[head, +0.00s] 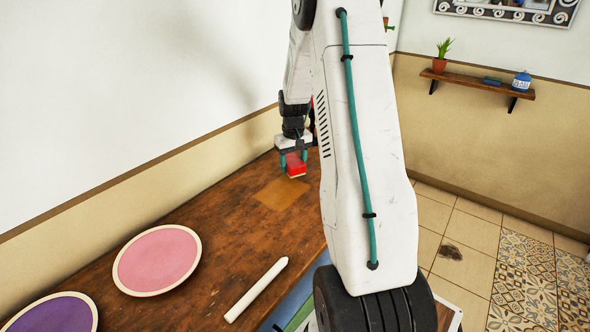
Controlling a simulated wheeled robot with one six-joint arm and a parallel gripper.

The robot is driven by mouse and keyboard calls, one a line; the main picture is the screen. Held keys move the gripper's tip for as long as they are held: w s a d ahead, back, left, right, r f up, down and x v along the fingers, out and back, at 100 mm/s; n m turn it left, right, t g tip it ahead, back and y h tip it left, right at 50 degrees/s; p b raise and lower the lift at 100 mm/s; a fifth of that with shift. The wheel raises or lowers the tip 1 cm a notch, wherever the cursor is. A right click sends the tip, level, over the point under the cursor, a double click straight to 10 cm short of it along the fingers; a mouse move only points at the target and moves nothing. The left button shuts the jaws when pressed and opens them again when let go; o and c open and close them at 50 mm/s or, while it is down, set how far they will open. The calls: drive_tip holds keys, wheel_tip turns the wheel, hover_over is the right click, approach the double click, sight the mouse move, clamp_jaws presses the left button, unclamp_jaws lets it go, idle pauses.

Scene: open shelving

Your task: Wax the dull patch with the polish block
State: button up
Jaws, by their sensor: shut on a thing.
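My gripper (293,157) is shut on a red polish block (296,166) with a pale underside. It holds the block near the far part of the wooden tabletop (215,215). The dull patch (282,194) is a lighter tan area on the dark brown wood. The block shows at the patch's far edge in the picture. I cannot tell whether the block touches the wood. My arm hides part of the tabletop to the right of the patch.
A pink plate (157,259) and a purple plate (52,315) with cream rims lie on the near left tabletop. A white stick (256,290) lies near the front edge.

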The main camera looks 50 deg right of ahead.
drive_tip(key=shift+r, duration=2.65)
